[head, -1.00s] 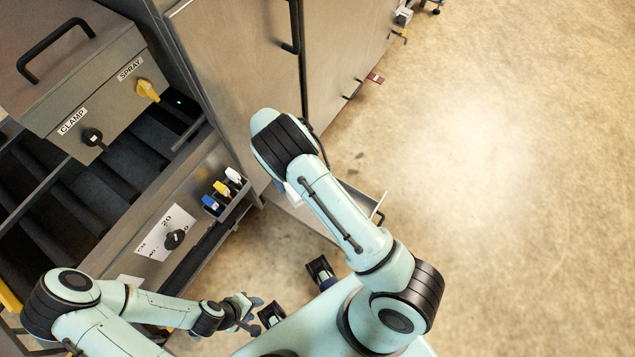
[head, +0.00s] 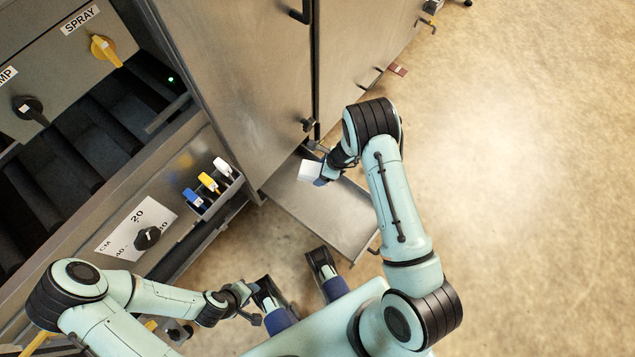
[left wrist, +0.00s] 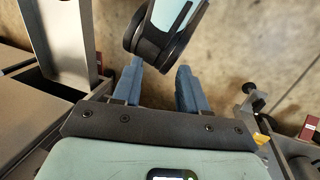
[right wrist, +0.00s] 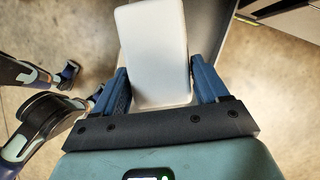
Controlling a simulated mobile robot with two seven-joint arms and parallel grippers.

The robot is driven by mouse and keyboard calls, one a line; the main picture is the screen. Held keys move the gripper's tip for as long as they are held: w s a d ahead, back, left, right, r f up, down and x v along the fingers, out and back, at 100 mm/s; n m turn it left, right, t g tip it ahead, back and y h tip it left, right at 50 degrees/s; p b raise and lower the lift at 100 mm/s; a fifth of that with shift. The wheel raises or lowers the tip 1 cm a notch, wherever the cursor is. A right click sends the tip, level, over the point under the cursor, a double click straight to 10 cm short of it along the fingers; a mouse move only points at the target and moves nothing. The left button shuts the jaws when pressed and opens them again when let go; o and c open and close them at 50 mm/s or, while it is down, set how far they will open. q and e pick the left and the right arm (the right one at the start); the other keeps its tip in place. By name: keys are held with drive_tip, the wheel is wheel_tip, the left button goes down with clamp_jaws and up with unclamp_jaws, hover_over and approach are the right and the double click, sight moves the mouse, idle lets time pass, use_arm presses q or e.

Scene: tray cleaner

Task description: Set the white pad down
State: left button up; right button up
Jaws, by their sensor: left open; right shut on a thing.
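The white pad (head: 310,171) is held in my right gripper (head: 323,180) over the open metal drawer (head: 345,218) at the foot of the cabinet. In the right wrist view the pad (right wrist: 152,50) is a white block between the blue fingers (right wrist: 157,90), which are shut on it. Whether the pad touches the drawer's floor cannot be told. My left gripper (head: 250,303) is at the lower left in the head view, apart from the pad. In the left wrist view its blue fingers (left wrist: 160,88) are apart with nothing held between them.
The tall metal cabinet (head: 235,85) stands behind the drawer. The machine (head: 60,60) fills the left. Open floor (head: 520,180) lies to the right.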

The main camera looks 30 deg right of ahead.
drive_tip(key=s+d+f+m+t+h+b, duration=0.1)
drive_tip(key=s+d+f+m+b, duration=0.15)
drive_tip(key=d+f+m, duration=0.2)
drive_tip(key=b, duration=0.4)
hover_over(329, 197)
drive_tip(key=s, duration=0.2)
drive_tip(key=shift+m, duration=0.25)
drive_tip(key=f, duration=1.4)
drive_tip(key=shift+w+d+f, duration=0.15)
drive_tip(key=shift+d+f, duration=0.15)
drive_tip(key=shift+d, duration=0.1)
drive_tip(key=shift+f, duration=0.85)
wheel_tip(329, 197, down, 3)
drive_tip(key=shift+r+b, duration=0.15)
drive_tip(key=shift+b, duration=0.55)
use_arm(q)
drive_tip(key=w+a+f+t+y, duration=0.1)
drive_tip(key=w+a+f, duration=0.3)
drive_tip(key=f, duration=0.6)
drive_tip(key=shift+w+a+f+n+t, duration=0.15)
drive_tip(key=shift+w+n+t, duration=0.2)
drive_tip(key=shift+w, duration=0.25)
use_arm(e)
drive_tip(key=shift+f, duration=0.25)
use_arm(q)
drive_tip(key=shift+s+f, duration=0.1)
